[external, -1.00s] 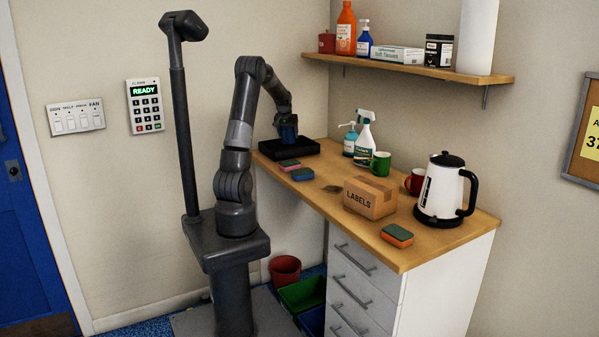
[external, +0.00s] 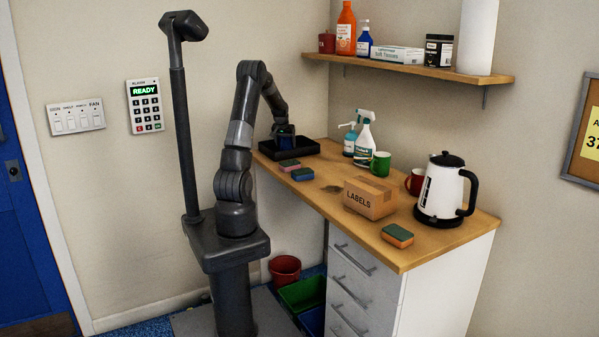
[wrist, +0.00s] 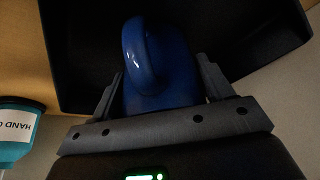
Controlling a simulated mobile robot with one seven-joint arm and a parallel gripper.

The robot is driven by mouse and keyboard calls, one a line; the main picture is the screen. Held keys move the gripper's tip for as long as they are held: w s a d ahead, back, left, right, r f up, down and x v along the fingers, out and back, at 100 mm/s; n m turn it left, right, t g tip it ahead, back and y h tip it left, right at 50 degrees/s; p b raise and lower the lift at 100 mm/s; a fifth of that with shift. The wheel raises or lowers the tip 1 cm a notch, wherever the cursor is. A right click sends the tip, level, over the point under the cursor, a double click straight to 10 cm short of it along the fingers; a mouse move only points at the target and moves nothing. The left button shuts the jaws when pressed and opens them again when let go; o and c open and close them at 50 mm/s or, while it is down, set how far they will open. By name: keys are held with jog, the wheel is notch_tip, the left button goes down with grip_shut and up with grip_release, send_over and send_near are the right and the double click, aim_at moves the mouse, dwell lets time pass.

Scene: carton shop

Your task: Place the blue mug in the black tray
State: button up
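The blue mug (external: 285,143) is in my gripper (external: 283,129) at the black tray (external: 309,149), on the far left end of the counter. In the wrist view the mug (wrist: 172,82) sits between my two fingers (wrist: 160,84), which lie against its sides; its handle faces the camera. The dark tray floor (wrist: 75,45) spreads behind it. The mug is low within the tray's outline; I cannot tell whether its base touches the floor.
Two sponges (external: 296,170) lie just in front of the tray. A teal soap bottle (external: 349,142), a spray bottle (external: 364,133) and a green mug (external: 380,164) stand to its right. Farther right are a labels carton (external: 370,197), a red mug (external: 415,181) and a kettle (external: 440,190).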

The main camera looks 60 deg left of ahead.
jog(key=o, duration=0.4)
jog(key=v, duration=1.2)
jog(key=shift+r, duration=0.15)
jog(key=shift+w+d+r, duration=0.1)
jog(key=shift+d, duration=0.1)
jog(key=s+d+r+m+t+h, duration=0.1)
jog(key=d+r+m, duration=0.15)
jog(key=d, duration=0.95)
jog(key=s+d+r+m, duration=0.1)
jog(key=d+r, duration=0.3)
jog(key=d, duration=0.7)
jog(key=s+d+m, duration=0.1)
jog(key=s+d, duration=0.4)
jog(key=d, duration=0.1)
jog(key=s+d+f+m+t+h, duration=0.1)
jog(key=s+d+m, duration=0.1)
jog(key=s+d, duration=0.3)
jog(key=s+d+f+m+h, duration=0.1)
jog(key=s+d+m, duration=0.1)
jog(key=s+d, duration=0.3)
jog(key=shift+s+d+m, duration=0.15)
jog(key=shift+d, duration=0.7)
jog(key=shift+s+d+m, duration=0.1)
jog(key=shift+d, duration=0.75)
